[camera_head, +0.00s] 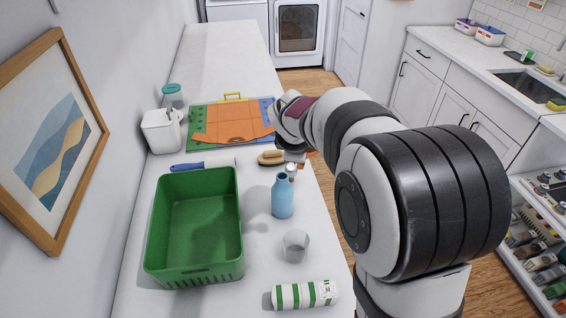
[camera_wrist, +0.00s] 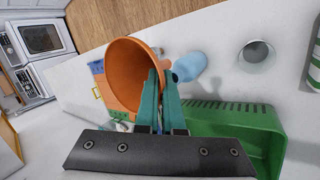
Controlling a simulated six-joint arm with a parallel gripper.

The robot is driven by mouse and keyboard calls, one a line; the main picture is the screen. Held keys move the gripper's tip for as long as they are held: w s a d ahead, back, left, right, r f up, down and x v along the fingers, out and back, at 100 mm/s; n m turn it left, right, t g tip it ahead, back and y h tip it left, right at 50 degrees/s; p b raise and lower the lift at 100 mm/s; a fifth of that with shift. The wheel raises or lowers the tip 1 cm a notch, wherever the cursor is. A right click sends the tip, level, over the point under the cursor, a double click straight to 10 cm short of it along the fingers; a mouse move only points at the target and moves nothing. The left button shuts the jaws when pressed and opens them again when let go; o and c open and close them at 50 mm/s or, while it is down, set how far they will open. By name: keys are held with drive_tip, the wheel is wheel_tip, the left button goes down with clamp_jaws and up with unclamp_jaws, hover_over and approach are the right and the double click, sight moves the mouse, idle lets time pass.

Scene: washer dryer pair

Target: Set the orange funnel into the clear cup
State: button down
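The orange funnel (camera_wrist: 128,75) is in my gripper (camera_wrist: 160,80), with its wide mouth toward the wrist camera. The teal fingers are shut on the funnel's wall near the rim. The clear cup (camera_head: 295,246) stands upright on the white counter, in front of the blue bottle; it also shows in the wrist view (camera_wrist: 257,56), right of the funnel and apart from it. It looks empty. In the head view my gripper (camera_head: 294,157) is beyond the cup and the bottle, and my arm hides most of the funnel.
A blue bottle (camera_head: 283,196) stands between my gripper and the cup. A green crate (camera_head: 160,250) is left of the cup, and a green-striped roll (camera_head: 304,295) lies in front. A brown-and-tan brush (camera_head: 271,158) and a blue-handled tool (camera_head: 188,166) lie farther back.

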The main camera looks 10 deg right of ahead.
drive_tip(key=s+d+r, duration=0.3)
drive_tip(key=d, duration=0.2)
drive_tip(key=s+a+f+m+g+h, duration=0.2)
drive_tip(key=s+a+f+m, duration=0.3)
drive_tip(key=s+a+f, duration=0.3)
drive_tip(key=shift+s+a+f+m+h, duration=0.15)
drive_tip(key=shift+a+f+m+h, duration=0.2)
drive_tip(key=shift+a+h, duration=0.45)
drive_tip(key=shift+a, duration=0.2)
drive_tip(key=shift+f, duration=2.85)
drive_tip(key=shift+f, duration=2.9)
